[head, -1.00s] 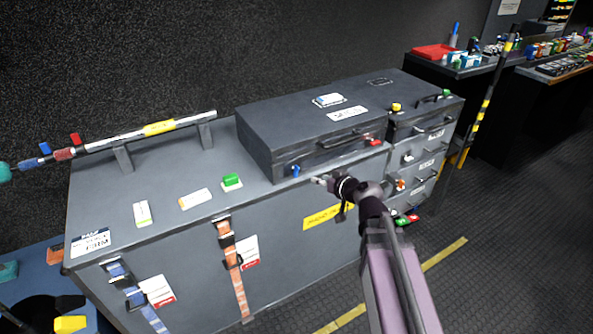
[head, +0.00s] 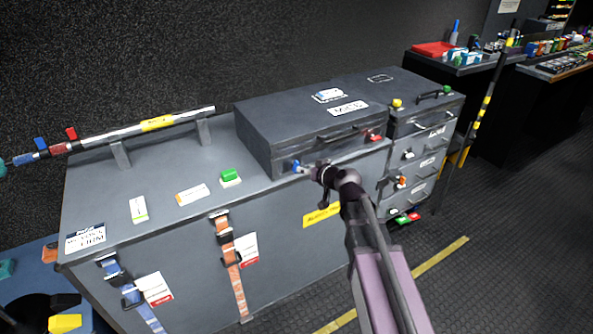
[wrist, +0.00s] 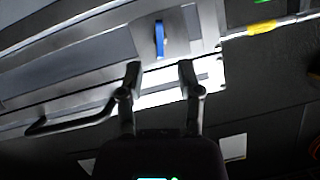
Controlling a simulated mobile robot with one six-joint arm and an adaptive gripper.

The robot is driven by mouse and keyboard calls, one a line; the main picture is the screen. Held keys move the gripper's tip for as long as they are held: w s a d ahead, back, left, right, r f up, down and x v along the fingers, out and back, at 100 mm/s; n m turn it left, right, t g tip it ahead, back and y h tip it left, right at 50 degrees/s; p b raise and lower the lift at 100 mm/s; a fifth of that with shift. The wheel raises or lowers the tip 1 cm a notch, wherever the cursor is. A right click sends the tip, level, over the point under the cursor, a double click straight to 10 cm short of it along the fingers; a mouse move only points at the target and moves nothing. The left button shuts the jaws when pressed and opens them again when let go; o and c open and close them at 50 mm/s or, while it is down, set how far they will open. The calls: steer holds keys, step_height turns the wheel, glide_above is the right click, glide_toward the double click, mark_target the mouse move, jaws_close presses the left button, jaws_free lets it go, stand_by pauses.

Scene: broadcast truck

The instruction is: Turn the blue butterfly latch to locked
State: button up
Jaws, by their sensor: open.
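The blue butterfly latch (head: 296,166) is on the front face of the dark grey case, near its left end. In the wrist view the latch (wrist: 159,39) is a narrow blue tab on a pale plate, its long side running up and down the picture. My gripper (head: 312,168) is just right of the latch in the head view. In the wrist view my gripper (wrist: 160,75) is open, its two fingertips apart with the latch beyond the gap between them. Nothing is between the fingers, and the latch appears clear of both.
The case (head: 255,149) sits on a long grey chest (head: 150,200). A red latch (head: 373,137) and a handle (head: 340,134) are on the case front, right of the blue latch. A green block (head: 230,175) lies on the chest to the left. A drawer unit (head: 420,150) stands right.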

mark_target(296, 166)
steer(key=shift+b+x, duration=0.95)
steer(key=shift+x, duration=2.1)
jaws_close()
